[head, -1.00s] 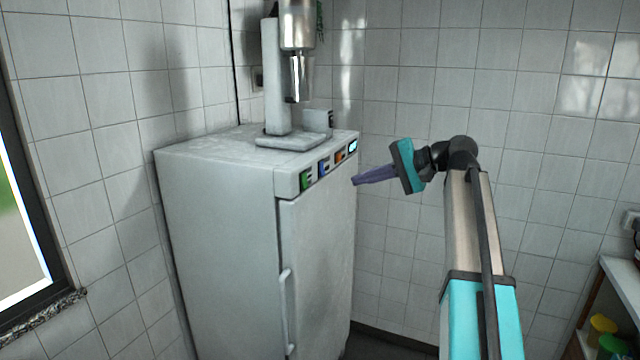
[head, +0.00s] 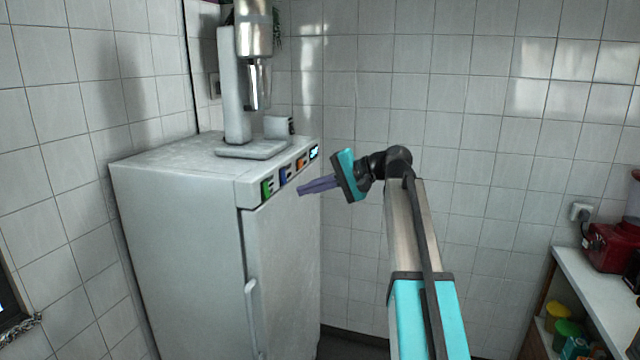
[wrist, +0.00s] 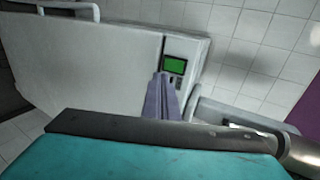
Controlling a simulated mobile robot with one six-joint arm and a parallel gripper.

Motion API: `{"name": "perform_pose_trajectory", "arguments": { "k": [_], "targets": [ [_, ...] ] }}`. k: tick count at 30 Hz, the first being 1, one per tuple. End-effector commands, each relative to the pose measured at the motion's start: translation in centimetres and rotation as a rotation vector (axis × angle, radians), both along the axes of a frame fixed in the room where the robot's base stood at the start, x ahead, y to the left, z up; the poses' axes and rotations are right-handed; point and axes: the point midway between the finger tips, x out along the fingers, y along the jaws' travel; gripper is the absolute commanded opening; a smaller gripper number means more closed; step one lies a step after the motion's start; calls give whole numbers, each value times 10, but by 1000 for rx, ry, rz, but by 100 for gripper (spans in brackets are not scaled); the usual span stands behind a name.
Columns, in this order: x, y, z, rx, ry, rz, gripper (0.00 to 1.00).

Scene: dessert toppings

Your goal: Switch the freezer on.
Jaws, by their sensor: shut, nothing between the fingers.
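The freezer (head: 200,240) is a tall pale cabinet with its door shut. Its upper front strip carries a green switch (head: 266,188), a blue switch (head: 283,175), an orange switch (head: 301,163) and a small lit display (head: 314,152). My gripper (head: 300,191), with purple fingers, is shut and empty, in front of the strip and pointing left. In the wrist view, the fingertips (wrist: 161,76) appear just below the green switch (wrist: 175,64). I cannot tell whether they touch.
A drink mixer (head: 236,90) with a metal cup stands on top of the freezer. A white counter (head: 590,275) with a red appliance (head: 608,248) is at the right. Tiled wall fills the back. Space right of my gripper is clear.

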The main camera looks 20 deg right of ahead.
Motion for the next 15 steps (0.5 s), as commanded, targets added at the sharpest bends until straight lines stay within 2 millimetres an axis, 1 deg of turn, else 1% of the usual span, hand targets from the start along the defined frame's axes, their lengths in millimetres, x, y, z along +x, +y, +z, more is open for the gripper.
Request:
{"name": "perform_pose_trajectory", "arguments": {
  "k": [3, 10, 15],
  "targets": [
    [9, 14, -6, 1, 2, 2, 0],
    [27, 39, -19, 0, 2, 2, 0],
    [40, 56, -21, 0, 2, 1, 0]
  ]
}}
